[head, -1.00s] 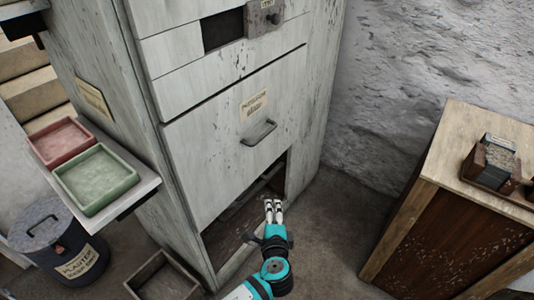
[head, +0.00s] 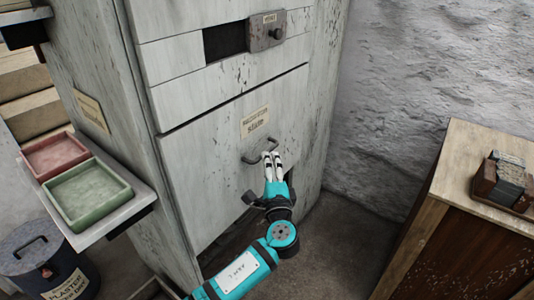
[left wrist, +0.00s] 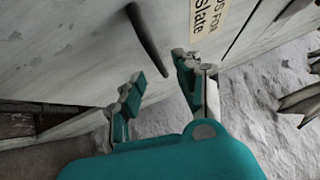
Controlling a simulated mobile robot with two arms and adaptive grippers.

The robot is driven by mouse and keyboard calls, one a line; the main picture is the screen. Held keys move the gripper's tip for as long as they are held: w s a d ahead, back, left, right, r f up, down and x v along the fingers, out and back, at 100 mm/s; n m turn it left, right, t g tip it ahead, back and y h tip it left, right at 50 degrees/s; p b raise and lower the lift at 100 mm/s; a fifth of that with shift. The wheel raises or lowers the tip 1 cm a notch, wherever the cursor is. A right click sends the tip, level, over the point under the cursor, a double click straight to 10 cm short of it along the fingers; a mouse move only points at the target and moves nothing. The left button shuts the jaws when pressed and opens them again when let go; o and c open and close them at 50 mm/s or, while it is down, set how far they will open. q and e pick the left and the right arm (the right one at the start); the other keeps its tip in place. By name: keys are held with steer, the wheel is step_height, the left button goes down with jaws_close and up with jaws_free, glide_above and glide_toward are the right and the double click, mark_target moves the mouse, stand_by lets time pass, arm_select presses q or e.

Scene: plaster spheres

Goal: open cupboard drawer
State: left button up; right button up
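The worn grey cupboard (head: 90,60) has a large drawer front (head: 205,150) with a paper label (head: 255,122) reading "slate". A dark bar handle (head: 250,158) sits below the label; it also shows in the left wrist view (left wrist: 148,45). My left gripper (head: 272,158) is at the handle's right part and covers some of it in the head view. In the left wrist view its two fingers (left wrist: 160,82) are apart, with the handle just ahead of the gap between them. I cannot tell whether they touch it. My right gripper is out of view.
A shelf at left holds a red tray (head: 55,155) and a green tray (head: 88,195), above a bin (head: 45,262). A wooden cabinet (head: 480,170) stands at right. Bare floor lies between.

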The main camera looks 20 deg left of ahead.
arm_select(q)
steer(key=x, duration=0.5)
steer(key=shift+w, duration=0.2)
jaws_close()
stand_by(0.3)
